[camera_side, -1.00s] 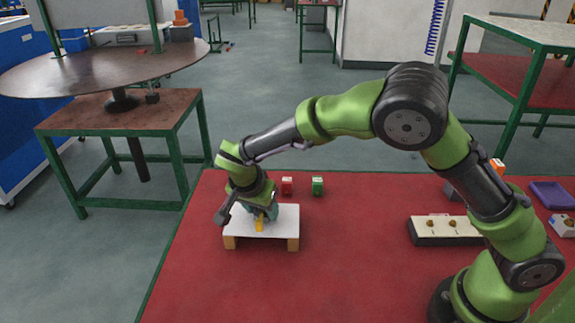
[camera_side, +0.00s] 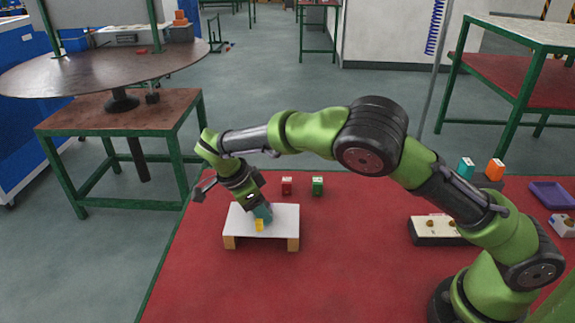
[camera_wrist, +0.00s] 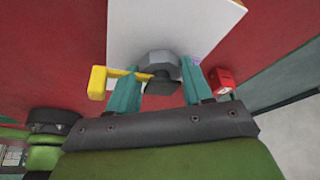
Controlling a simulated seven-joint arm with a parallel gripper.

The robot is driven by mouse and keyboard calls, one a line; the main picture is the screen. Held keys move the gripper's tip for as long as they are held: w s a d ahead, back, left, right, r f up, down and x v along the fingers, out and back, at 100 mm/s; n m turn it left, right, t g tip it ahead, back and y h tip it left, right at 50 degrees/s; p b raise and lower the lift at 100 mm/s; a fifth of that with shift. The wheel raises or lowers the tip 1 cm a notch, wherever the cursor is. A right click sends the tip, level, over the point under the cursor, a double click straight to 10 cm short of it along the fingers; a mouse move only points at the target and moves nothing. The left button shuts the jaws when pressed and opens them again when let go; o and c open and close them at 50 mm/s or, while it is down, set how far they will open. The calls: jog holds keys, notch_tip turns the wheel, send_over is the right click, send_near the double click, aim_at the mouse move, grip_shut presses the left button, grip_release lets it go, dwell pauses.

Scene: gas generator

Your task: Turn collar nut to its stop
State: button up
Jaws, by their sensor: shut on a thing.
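The collar nut seems to be the grey hexagonal piece (camera_wrist: 158,60) with a dark round part in front of it, on the white stand (camera_wrist: 128,35), seen in the wrist view. A yellow arm (camera_wrist: 97,83) sticks out to the left beside it. My gripper (camera_wrist: 160,78) has its two teal fingers on either side of the nut and dark part, shut on them. In the side view my gripper (camera_side: 262,212) reaches down, tilted, to the white stand (camera_side: 284,220). The yellow piece (camera_side: 260,225) shows beside the fingertips. The nut itself is hidden there.
A red block (camera_side: 287,186) and a green block (camera_side: 317,186) stand behind the stand on the red table. A white base with brass pieces (camera_side: 430,231), a teal block (camera_side: 465,168), an orange block (camera_side: 495,170) and a purple tray (camera_side: 553,195) are at right. The table's front middle is clear.

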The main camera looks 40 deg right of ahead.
jog(key=o, duration=1)
jog(key=shift+d+r, duration=0.1)
jog(key=shift+r, duration=3.45)
